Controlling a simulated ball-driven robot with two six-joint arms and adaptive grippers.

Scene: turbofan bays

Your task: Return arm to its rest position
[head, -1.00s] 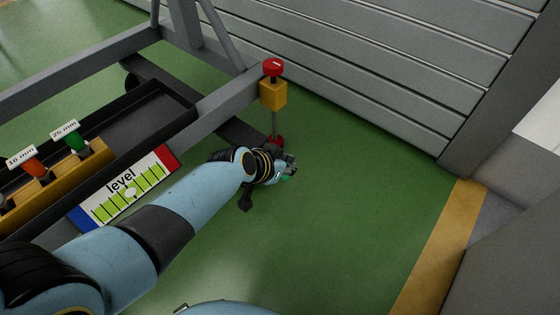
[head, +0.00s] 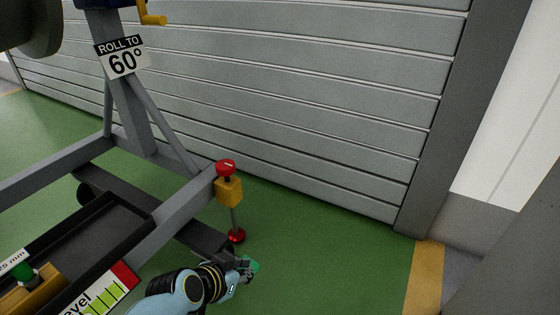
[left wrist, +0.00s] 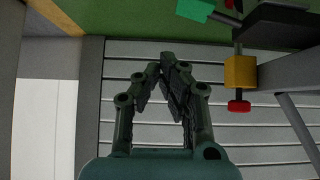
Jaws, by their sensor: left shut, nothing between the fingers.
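My left arm enters the head view from the bottom, with the left gripper (head: 243,268) low over the green floor beside the foot of the grey stand. The fingers are shut and empty; in the left wrist view the left gripper (left wrist: 163,70) has its tips together before the grey shutter. A small green piece (head: 254,265) shows right by the fingers in the head view. In the left wrist view the green piece (left wrist: 194,10) sits on a grey rod at the top, apart from the fingers. My right gripper is in neither view.
The grey stand frame (head: 170,240) has a red-topped yellow jack (head: 229,190) at its corner. A dark tray (head: 105,225) and a level scale (head: 100,300) lie left of my arm. The slatted shutter (head: 300,120) closes the back. Green floor (head: 340,260) is clear to the right.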

